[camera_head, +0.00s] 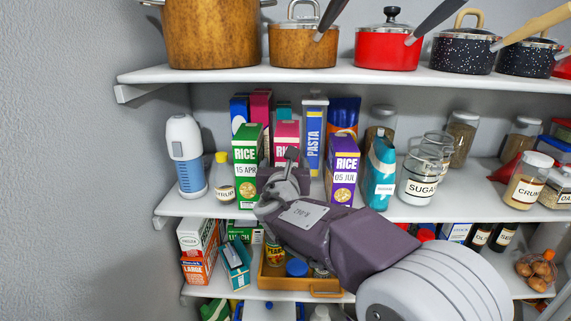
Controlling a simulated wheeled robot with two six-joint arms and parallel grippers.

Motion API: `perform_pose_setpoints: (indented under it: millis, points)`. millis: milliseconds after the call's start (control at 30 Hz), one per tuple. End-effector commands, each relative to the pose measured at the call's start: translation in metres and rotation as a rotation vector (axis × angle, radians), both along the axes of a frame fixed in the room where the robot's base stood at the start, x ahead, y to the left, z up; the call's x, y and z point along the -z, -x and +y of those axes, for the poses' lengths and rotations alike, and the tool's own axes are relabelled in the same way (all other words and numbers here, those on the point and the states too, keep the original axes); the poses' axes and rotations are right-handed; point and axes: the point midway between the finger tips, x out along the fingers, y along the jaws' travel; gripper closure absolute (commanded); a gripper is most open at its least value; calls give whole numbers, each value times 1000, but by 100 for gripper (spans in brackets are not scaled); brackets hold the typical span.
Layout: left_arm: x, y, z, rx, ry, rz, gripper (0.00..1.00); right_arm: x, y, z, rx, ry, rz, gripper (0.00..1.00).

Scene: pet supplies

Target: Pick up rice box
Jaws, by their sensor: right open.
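Three boxes marked RICE stand on the middle shelf. The green rice box (246,150) reads 15 APR. The purple rice box (343,165) reads 05 JUL. A pink rice box (287,133) stands between them, its lower part hidden behind my gripper. My right gripper (274,188) is open at the shelf's front, in front of the pink box and just right of the green box's lower part. I see nothing between its fingers. I cannot tell whether it touches a box. My left gripper is not in view.
A pasta container (314,140) stands between the pink and purple boxes. A syrup bottle (223,178) and a white-and-blue dispenser (186,155) stand left. A teal carton (379,172) and sugar jar (418,178) stand right. Pots line the upper shelf (340,75); a wooden tray (270,279) sits below.

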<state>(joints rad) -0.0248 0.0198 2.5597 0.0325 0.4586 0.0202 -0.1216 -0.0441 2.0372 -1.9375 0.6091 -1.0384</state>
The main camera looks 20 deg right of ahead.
Motion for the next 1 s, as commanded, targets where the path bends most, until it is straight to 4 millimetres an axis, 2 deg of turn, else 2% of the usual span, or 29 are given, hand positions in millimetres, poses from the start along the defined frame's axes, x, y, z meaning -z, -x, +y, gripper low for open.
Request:
perform_pose_setpoints:
  millis: [33, 200, 433, 467, 700, 900, 1000]
  points:
    - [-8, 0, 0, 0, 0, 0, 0, -2, -9, -6, 5, 1, 4, 20]
    - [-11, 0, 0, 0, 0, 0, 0, 3, -31, -16, 3, 0, 1, 20]
    - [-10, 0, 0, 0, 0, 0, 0, 4, -33, -16, 1, -1, 0, 20]
    - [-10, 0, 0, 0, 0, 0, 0, 4, -33, -16, 1, -1, 0, 26]
    - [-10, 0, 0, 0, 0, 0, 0, 4, -33, -16, 1, -1, 0, 92]
    - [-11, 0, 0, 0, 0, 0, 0, 1, -33, -16, 2, 1, -5, 94]
    - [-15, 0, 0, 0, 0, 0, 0, -9, -33, -16, 2, 0, -7, 94]
